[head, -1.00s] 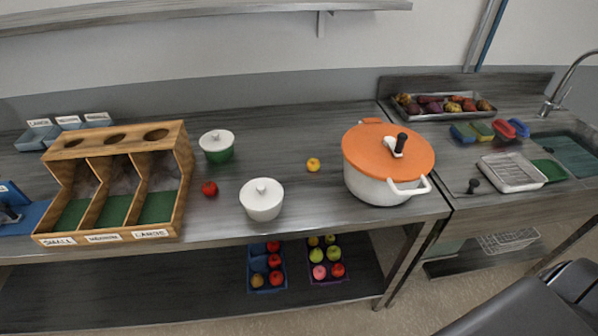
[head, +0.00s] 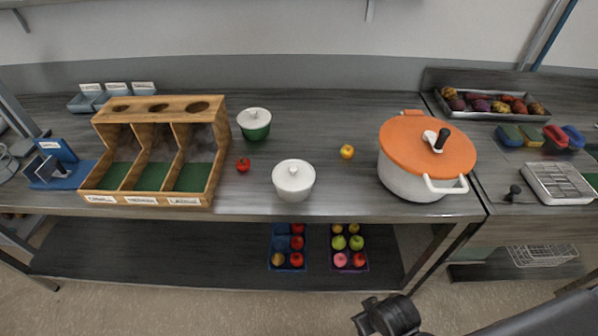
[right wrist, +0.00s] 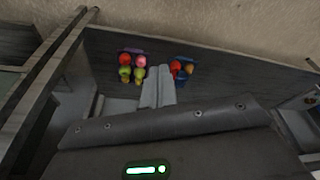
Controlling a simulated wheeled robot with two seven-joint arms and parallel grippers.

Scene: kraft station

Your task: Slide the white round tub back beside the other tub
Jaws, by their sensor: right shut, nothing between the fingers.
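The white round tub (head: 294,182) has a white lid with a knob. It stands upright near the front of the counter in the head view. The other tub (head: 254,125), green with a white knobbed lid, stands farther back and to the left, apart from it. My right gripper (right wrist: 158,86) is shut and empty in the right wrist view, away from both tubs, with the lower shelf beyond it. A dark part of my right arm shows at the bottom of the head view. My left gripper is out of view.
A red tomato (head: 243,165) lies left of the white tub, beside the wooden sorter (head: 150,199). A yellow fruit (head: 347,152) and a large orange-lidded pot (head: 405,183) are to the right. The counter directly behind the white tub looks clear.

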